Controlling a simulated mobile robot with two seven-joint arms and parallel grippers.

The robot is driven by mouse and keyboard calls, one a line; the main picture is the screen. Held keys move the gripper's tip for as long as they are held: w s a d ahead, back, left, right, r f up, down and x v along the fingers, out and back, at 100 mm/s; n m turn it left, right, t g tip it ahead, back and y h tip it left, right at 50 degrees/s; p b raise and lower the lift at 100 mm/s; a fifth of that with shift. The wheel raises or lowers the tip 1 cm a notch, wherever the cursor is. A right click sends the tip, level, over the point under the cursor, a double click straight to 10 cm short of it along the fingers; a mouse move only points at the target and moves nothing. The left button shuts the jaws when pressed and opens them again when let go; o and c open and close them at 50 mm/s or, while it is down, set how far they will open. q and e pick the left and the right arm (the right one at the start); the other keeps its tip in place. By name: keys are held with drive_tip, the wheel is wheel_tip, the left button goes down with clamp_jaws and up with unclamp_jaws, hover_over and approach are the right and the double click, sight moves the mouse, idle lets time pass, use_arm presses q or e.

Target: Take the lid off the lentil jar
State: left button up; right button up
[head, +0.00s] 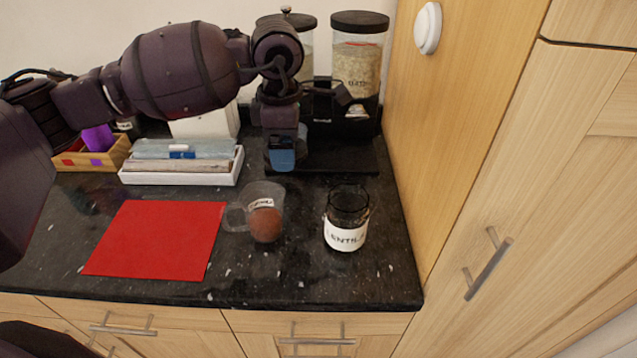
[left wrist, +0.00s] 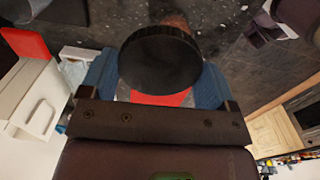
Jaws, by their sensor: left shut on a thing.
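The lentil jar (head: 345,236) stands upright on the dark counter, right of the glass mug. It is dark glass with a white label, and its top looks open, with no lid on it. My left gripper (head: 282,160) is up and behind the mug, away from the jar. In the left wrist view, a round black lid (left wrist: 160,58) sits between its blue fingers (left wrist: 152,80), and the gripper is shut on it. The lid is hidden or too dark to make out in the head view. My right gripper is not in view.
A glass mug (head: 265,222) with something brown inside stands left of the jar. A red mat (head: 155,238) lies further left, with a white tray (head: 180,179) behind it. A dispenser (head: 357,70) stands at the back, by a wooden cabinet (head: 455,120). The counter in front is clear.

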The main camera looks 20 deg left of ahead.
use_arm(q)
drive_tip(key=n, duration=0.1)
drive_tip(key=w+n, duration=0.1)
drive_tip(key=n, duration=0.1)
drive_tip(key=shift+d+r, duration=0.1)
drive_tip(key=shift+r, duration=0.25)
drive_tip(key=n, duration=0.1)
drive_tip(key=w+n, duration=0.1)
drive_tip(key=n+p, duration=0.1)
drive_tip(key=n, duration=0.1)
drive_tip(key=shift+w+r, duration=0.15)
drive_tip(key=shift+r, duration=0.15)
drive_tip(key=n, duration=0.2)
drive_tip(key=w+n, duration=0.1)
drive_tip(key=n, duration=0.4)
drive_tip(key=shift+w+d+r+p, duration=0.1)
drive_tip(key=shift+w+r+p, duration=0.2)
drive_tip(key=shift+r+p, duration=0.1)
drive_tip(key=w+n, duration=0.1)
drive_tip(key=n, duration=0.6)
drive_tip(key=n+p, duration=0.2)
drive_tip(key=n, duration=0.4)
hover_over(303, 197)
wheel_tip(303, 197, down, 14)
drive_tip(key=shift+r, duration=0.2)
drive_tip(key=shift+f, duration=2.6)
drive_tip(key=shift+f, duration=0.1)
